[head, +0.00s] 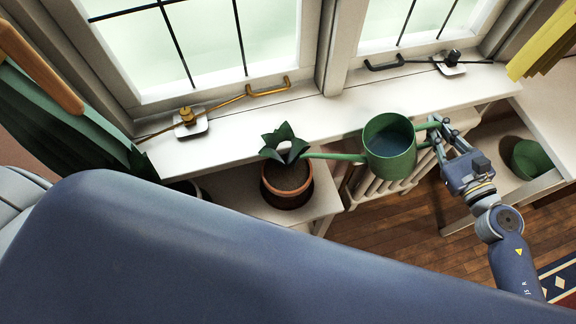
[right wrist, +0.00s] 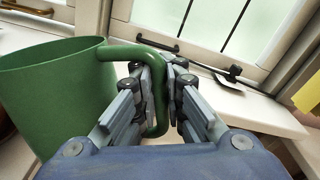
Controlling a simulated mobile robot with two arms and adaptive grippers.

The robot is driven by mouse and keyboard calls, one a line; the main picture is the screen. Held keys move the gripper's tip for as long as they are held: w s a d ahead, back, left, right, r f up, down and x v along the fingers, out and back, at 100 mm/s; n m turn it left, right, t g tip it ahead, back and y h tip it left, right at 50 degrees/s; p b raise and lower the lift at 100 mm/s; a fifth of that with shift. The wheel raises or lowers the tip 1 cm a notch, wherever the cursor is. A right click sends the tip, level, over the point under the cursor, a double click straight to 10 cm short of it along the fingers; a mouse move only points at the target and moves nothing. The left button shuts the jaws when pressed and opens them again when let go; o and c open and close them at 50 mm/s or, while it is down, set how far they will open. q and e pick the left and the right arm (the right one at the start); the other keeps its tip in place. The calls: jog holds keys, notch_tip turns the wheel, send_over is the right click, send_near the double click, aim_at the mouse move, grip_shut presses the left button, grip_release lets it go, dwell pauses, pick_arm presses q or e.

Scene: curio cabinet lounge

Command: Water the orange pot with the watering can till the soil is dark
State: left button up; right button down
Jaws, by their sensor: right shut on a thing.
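The orange pot (head: 287,199) stands on a low white shelf under the window sill. It holds a dark green leafy plant (head: 284,146) and brown soil (head: 290,177). The green watering can (head: 388,158) is held to the right of the pot, with water (head: 391,142) visible inside. Its spout points left and its tip is by the leaves, above the pot's far right side. No stream of water shows. My right gripper (head: 438,130) is shut on the can's handle; the right wrist view shows the fingers (right wrist: 168,84) around the handle beside the can's body (right wrist: 55,95). My left gripper is not in view.
A white radiator (head: 375,188) is below the can. The window sill (head: 235,131) with its latches runs behind. A green vessel (head: 530,158) sits at the right in a white unit. A dark pot (head: 196,188) is partly hidden at left. My blue body part fills the front.

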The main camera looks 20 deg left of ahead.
jog(key=shift+a+r, duration=0.1)
jog(key=shift+r, duration=0.35)
jog(key=shift+r+p, duration=0.25)
jog(key=shift+p, duration=0.3)
jog(key=shift+a+r, duration=0.15)
jog(key=shift+r, duration=0.1)
jog(key=shift+s+r+n+p, duration=0.1)
jog(key=shift+r+n+p, duration=0.2)
jog(key=shift+p, duration=0.3)
jog(key=shift+a+r, duration=0.15)
jog(key=shift+r, duration=0.05)
dwell(1.0)
dwell(0.5)
